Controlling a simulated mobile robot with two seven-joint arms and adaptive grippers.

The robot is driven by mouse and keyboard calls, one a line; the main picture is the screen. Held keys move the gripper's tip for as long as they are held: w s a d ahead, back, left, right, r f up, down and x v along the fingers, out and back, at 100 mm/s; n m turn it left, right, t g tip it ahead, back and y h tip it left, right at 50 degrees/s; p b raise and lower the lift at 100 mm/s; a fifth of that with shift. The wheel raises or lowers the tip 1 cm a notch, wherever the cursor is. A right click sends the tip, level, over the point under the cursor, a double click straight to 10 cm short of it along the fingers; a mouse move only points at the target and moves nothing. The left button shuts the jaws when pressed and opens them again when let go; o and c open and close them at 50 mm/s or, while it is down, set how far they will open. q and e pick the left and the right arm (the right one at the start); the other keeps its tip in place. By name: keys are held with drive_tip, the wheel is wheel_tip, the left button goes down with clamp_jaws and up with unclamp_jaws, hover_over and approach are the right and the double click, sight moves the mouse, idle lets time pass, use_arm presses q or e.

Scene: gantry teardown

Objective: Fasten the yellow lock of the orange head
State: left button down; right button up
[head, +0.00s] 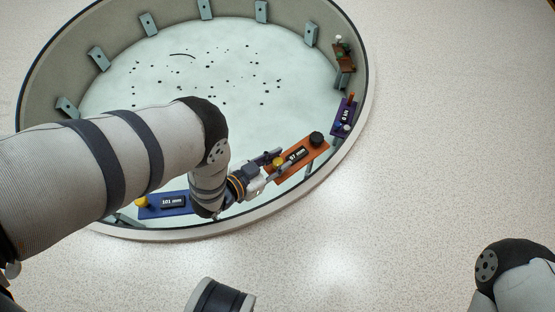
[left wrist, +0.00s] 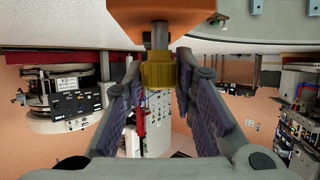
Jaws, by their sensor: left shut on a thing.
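The orange head (head: 313,149), labelled 97 mm, lies at the near right rim of the round basin, with a black knob (head: 316,138) at its far end. Its yellow lock (head: 278,161) sits at its left end, partly hidden by my left gripper (head: 272,165). In the left wrist view the yellow lock (left wrist: 158,72) hangs under the orange head (left wrist: 160,12) on a grey shaft. The fingers of my left gripper (left wrist: 158,80) close around the lock from both sides. My right gripper is out of the head view.
A blue head (head: 165,205) labelled 101 mm, with a yellow lock (head: 142,202), lies left along the near rim. A purple head (head: 343,117) and a brown piece (head: 343,57) sit up the right side. Grey brackets line the basin wall (head: 120,35).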

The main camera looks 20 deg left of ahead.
use_arm(q)
drive_tip(key=m+g+h, duration=0.1)
drive_tip(key=m+h, duration=0.2)
drive_tip(key=shift+w+g+b, duration=0.1)
drive_tip(key=shift+g+b, duration=0.2)
drive_tip(key=shift+b, duration=0.1)
drive_tip(key=m+g+h+b, duration=0.2)
drive_tip(key=m+g, duration=0.1)
drive_tip(key=shift+f+h, duration=0.15)
drive_tip(key=shift+h, duration=0.25)
drive_tip(key=shift+d+m+g+h+b, duration=0.1)
drive_tip(key=shift+m+g+h+b, duration=1)
drive_tip(key=shift+m+g, duration=0.75)
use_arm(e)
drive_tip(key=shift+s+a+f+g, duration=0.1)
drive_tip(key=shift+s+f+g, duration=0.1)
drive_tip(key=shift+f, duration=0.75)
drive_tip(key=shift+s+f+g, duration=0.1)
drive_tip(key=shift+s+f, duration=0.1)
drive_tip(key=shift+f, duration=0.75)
use_arm(q)
drive_tip(key=shift+r+m, duration=0.2)
drive_tip(key=shift+m, duration=0.05)
drive_tip(key=shift+d, duration=0.1)
drive_tip(key=c, duration=1.3)
unclamp_jaws()
drive_tip(key=shift+a, duration=0.2)
